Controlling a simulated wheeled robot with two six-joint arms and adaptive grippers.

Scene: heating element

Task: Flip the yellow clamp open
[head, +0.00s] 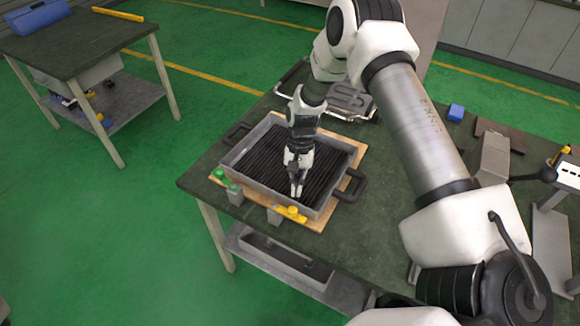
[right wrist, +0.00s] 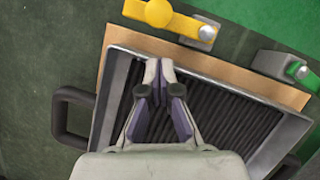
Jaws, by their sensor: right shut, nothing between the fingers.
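The yellow clamp (head: 291,213) sits at the front edge of the wooden board, beside the grey tray. In the right wrist view the yellow clamp (right wrist: 165,18) lies at the top, its arm running from a round knob to a grey block. My right gripper (head: 296,194) is shut and empty, pointing down over the ribbed inside of the tray, just behind the clamp and apart from it. Its fingertips (right wrist: 158,70) show near the tray's wall in the right wrist view. My left gripper is not in view.
The grey tray (head: 237,177) with black handles rests on the wooden board (head: 318,224). A green clamp (head: 221,176) stands at the board's left corner. A blue block (head: 456,112) and metal fixtures stand to the right on the dark table (head: 365,240).

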